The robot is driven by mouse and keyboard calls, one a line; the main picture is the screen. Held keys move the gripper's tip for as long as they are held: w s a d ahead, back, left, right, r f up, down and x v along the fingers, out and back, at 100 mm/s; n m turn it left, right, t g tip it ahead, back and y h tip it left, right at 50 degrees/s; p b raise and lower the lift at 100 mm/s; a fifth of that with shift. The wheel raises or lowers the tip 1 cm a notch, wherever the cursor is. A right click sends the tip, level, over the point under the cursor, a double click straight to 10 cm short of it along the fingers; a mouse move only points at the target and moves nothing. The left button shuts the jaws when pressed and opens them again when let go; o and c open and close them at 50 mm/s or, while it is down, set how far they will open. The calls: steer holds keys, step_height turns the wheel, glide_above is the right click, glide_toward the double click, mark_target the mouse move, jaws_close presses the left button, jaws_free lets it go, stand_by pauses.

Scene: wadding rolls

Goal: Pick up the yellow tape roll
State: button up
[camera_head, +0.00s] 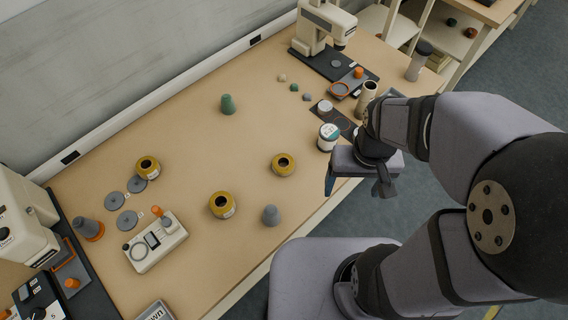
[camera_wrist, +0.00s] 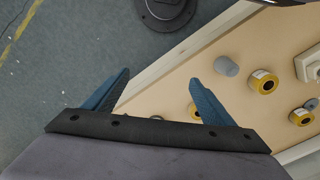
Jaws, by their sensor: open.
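Three yellow rolls with dark centres lie on the table in the head view: one at the left (camera_head: 148,168), one in the middle (camera_head: 222,205) and one further right (camera_head: 283,164). The wrist view shows yellow rolls too: one at centre right (camera_wrist: 264,82), one at the right edge (camera_wrist: 302,117), and one partly hidden behind a finger (camera_wrist: 194,113). My gripper (camera_head: 356,186) is open and empty at the table's front edge, to the right of the rolls. Its two blue fingers (camera_wrist: 158,90) are spread wide, apart from every roll.
A grey cone (camera_head: 271,215) stands near the middle roll. A green cone (camera_head: 227,104) stands further back. A white-lidded jar (camera_head: 327,137) is close to my gripper. A small scale-like device (camera_head: 155,241) sits at front left. The table's centre is mostly clear.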

mark_target(290, 169)
stand_by(0.3)
steer(key=w+a+f+n+t+y, duration=0.1)
steer(key=w+f+n+t, duration=0.1)
steer(key=w+f, duration=0.2)
steer(key=w+a+f+n+t+y, duration=0.1)
steer(key=w+a+f+n+t, duration=0.1)
steer(key=w+f+n, duration=0.1)
steer(key=w+a+f+n+t+b, duration=0.1)
steer(key=w+a+f+n+t, duration=0.1)
steer(key=w+f, duration=0.4)
steer(key=shift+a+f+n+y, duration=0.15)
steer(key=shift+f+y, duration=0.05)
steer(key=shift+f, duration=0.25)
steer(key=shift+a+f+n+y, duration=0.1)
steer(key=shift+f+n+y, duration=0.1)
steer(key=shift+f, duration=0.2)
steer(key=a+y, duration=0.1)
steer(key=a+f+t+y, duration=0.1)
steer(key=a, duration=0.1)
steer(key=a+n+t+y, duration=0.1)
steer(key=a, duration=0.1)
steer(key=shift+s+a+f+b, duration=0.25)
steer(key=shift+s+f+b, duration=0.05)
steer(key=shift+s+a+m+t+y+b, duration=0.4)
steer(key=shift+a+m+t+y, duration=0.25)
steer(key=shift+t, duration=0.35)
steer(key=shift+s+r+t+y, duration=0.2)
steer(key=shift+r+t+y, duration=0.15)
steer(key=shift+t, duration=0.25)
